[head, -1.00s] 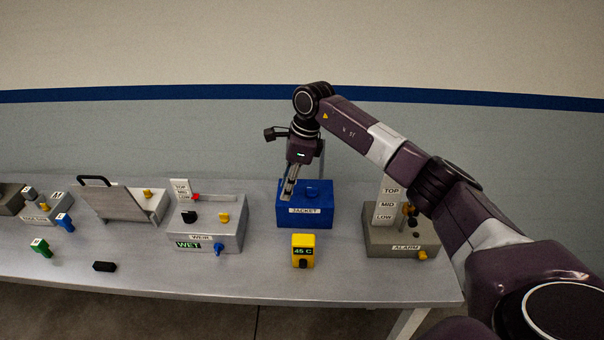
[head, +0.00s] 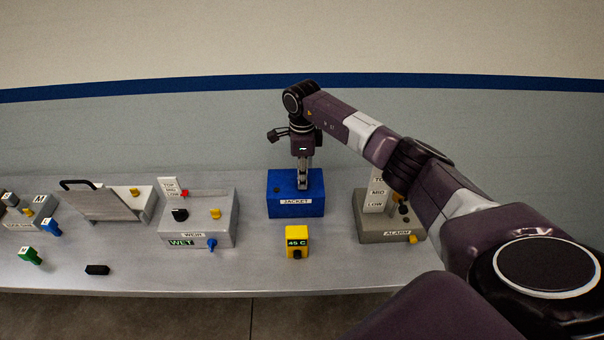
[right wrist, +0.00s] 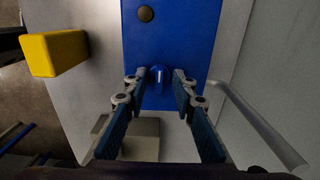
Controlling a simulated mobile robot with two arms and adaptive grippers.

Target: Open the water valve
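The blue box labelled JACKET (head: 283,208) stands at the back of the table, and its top fills the upper middle of the right wrist view (right wrist: 190,30). A blue knob (right wrist: 159,80) with a white line sits on it; the line runs up and down in that picture. No label reading water valve shows. My right gripper (head: 303,186) points down over the box, and in the right wrist view its two fingertips (right wrist: 160,75) stand either side of the knob, with a gap showing. In the head view the gripper hides the knob. My left gripper is out of view.
A yellow 45 C block (head: 297,242) stands in front of the blue box. The grey WEIR box (head: 222,228) is to the left, the ALARM box (head: 375,226) to the right. A small black block (head: 97,269) lies front left. A light pipe (right wrist: 255,120) runs beside my right gripper.

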